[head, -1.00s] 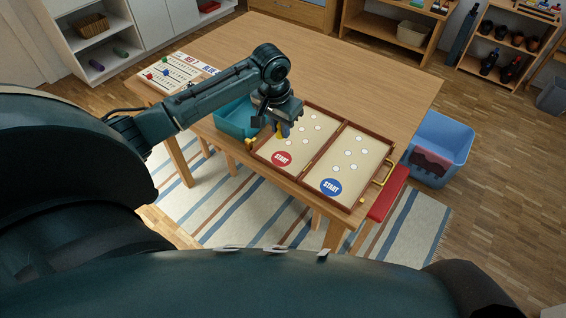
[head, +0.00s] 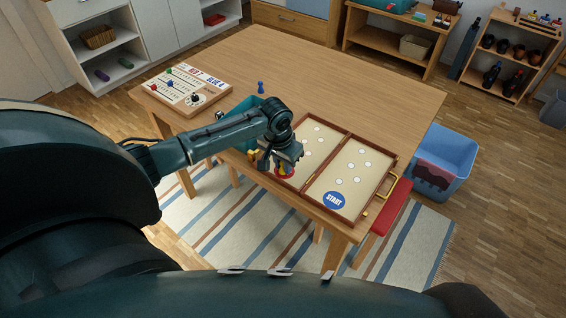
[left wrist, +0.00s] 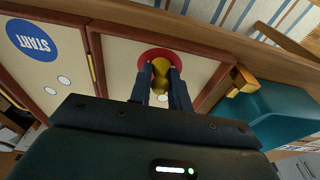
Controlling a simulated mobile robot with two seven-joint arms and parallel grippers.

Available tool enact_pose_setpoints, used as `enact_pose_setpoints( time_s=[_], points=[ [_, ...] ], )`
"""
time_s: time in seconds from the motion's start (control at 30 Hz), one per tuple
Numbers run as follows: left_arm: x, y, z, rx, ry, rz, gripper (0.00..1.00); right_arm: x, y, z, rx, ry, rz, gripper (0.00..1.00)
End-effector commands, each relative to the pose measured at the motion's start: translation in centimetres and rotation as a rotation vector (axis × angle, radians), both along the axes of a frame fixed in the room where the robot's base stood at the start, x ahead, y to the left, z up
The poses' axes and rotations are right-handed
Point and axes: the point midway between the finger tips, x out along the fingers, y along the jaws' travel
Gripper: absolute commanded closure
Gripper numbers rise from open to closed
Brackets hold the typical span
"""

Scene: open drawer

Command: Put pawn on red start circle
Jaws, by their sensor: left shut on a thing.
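A yellow pawn (left wrist: 160,68) is between the fingers of my left gripper (left wrist: 161,86), which is shut on it. In the left wrist view the pawn is over the red start circle (left wrist: 146,56); I cannot tell whether its base touches the board. In the head view my left gripper (head: 281,172) hides most of the pawn and part of the red start circle (head: 285,176). The open game board (head: 347,137) lies on the table, with the blue start circle (head: 334,200) on its right half. My right gripper is not in view.
A yellow object (left wrist: 244,80) sits just beside the board, near a teal bin (left wrist: 283,108). A blue pawn (head: 261,88) stands on the wooden table (head: 330,85). A score board (head: 181,88) lies at the left. The table's back middle is clear.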

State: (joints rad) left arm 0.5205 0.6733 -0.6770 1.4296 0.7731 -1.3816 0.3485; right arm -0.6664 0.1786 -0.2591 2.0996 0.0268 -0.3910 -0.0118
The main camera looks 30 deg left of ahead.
Motion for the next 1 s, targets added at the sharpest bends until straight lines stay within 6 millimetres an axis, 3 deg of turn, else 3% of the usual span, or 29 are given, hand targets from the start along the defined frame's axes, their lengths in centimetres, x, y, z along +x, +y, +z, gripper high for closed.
enact_pose_setpoints(
  time_s=[0.03, 0.07, 0.3, 0.67, 1.0],
  points=[
    [0.0, 0.0, -0.2, 0.0, 0.001, 0.0, 1.0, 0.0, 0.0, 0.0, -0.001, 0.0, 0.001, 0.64],
    [0.0, 0.0, -0.1, 0.0, 0.0, 0.0, 0.79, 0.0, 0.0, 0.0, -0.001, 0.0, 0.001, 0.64],
    [0.0, 0.0, -0.1, 0.0, 0.0, 0.0, 0.59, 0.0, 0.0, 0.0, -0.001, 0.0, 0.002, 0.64],
    [0.0, 0.0, 0.9, 0.0, -0.002, 0.0, 0.59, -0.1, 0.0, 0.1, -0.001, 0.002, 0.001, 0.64],
    [-1.0, 0.1, 7.7, 0.0, -0.003, -0.001, 0.59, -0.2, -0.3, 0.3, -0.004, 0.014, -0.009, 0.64]
  ],
)
